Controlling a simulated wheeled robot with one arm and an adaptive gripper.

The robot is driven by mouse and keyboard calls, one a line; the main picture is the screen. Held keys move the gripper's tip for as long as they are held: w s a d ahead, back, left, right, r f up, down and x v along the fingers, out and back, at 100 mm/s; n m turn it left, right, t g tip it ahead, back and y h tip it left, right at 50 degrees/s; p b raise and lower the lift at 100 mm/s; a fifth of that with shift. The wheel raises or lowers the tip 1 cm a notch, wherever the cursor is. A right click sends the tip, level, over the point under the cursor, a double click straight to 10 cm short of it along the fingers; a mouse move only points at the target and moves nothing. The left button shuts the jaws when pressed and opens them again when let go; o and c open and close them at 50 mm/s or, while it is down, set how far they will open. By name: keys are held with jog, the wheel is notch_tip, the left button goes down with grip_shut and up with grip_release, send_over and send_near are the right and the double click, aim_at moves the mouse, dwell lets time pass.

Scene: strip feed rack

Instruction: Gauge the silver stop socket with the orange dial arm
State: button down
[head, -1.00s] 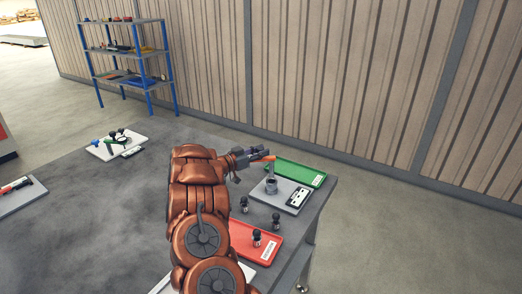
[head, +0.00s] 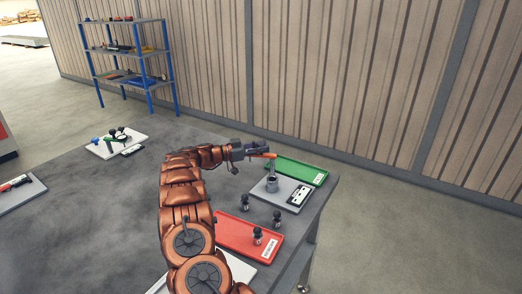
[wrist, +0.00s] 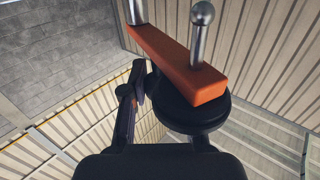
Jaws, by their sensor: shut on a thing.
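The orange dial arm (head: 264,155) is held in my gripper (head: 249,150) above the grey plate at the table's right side. In the wrist view the orange dial arm (wrist: 178,62) is a bar with a ball-topped silver pin and a second silver rod at its far end. A black round knob (wrist: 195,108) sits under its near end, by my gripper's dark finger (wrist: 130,95). The silver stop socket (head: 271,185) stands upright on the grey plate, just below the dial arm's outer end. A thin silver rod shows between them; I cannot tell whether it enters the socket.
The grey plate (head: 285,200) also carries a black-and-white label block (head: 299,195). A green tray (head: 300,171) lies behind it and a red tray (head: 235,236) in front. Several black-topped pieces stand near the red tray. The table's middle is clear.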

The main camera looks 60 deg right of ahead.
jog(key=shift+d+r+m+g+y+b, duration=0.1)
jog(key=shift+d+m+g+y+b, duration=0.1)
jog(key=shift+m+g+y+b, duration=0.35)
dwell(0.5)
jog(key=c, duration=1.1)
grip_release()
jog(key=shift+s+d, duration=0.1)
jog(key=shift+c, duration=0.2)
jog(key=o, duration=0.3)
jog(key=v, duration=0.8)
jog(key=shift+d, duration=0.1)
